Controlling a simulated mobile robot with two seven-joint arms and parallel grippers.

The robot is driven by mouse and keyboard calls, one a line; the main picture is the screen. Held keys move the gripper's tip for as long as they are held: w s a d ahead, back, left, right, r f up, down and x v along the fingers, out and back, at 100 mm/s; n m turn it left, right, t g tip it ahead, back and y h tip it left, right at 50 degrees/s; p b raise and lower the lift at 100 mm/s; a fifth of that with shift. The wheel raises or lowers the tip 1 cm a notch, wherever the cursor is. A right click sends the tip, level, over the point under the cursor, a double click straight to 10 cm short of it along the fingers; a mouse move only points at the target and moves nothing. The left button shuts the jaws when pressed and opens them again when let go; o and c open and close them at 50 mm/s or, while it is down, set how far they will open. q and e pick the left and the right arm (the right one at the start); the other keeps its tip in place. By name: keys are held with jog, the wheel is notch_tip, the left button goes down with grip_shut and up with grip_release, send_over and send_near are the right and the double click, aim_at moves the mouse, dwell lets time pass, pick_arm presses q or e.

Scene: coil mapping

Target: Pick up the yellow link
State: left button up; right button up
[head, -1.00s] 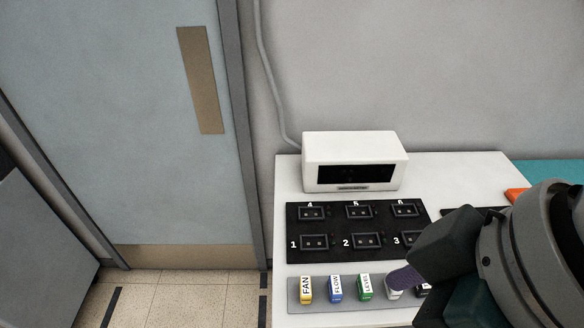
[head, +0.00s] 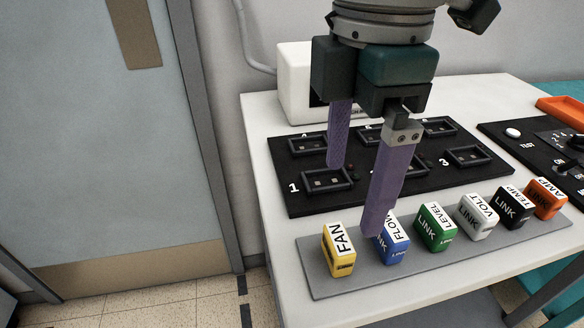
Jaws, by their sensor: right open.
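The yellow link (head: 339,250), labelled FAN, stands upright at the left end of a grey strip (head: 322,285) on the white table. My right gripper (head: 357,200) is open, with its two purple fingers pointing down and nothing held between them. One fingertip hangs over the board near slot 1. The other finger is nearer the camera and partly covers the blue link (head: 392,245), just right of the yellow link. The yellow link is in full view. I cannot tell the exact height of the fingertips. My left gripper is not in view.
Green (head: 436,229), white (head: 477,217), black (head: 514,208) and orange (head: 545,198) links stand to the right on the strip. Behind is a black board (head: 300,200) with numbered slots. A white box (head: 294,85) stands at the back. An orange tray (head: 562,110) lies far right.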

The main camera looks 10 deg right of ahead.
aim_at(340, 239)
notch_tip(340, 239, down, 9)
jog(key=shift+s+a+b, duration=0.15)
jog(key=shift+b, duration=0.4)
jog(key=c, duration=1.5)
jog(key=shift+o, duration=0.2)
jog(key=shift+r, duration=0.15)
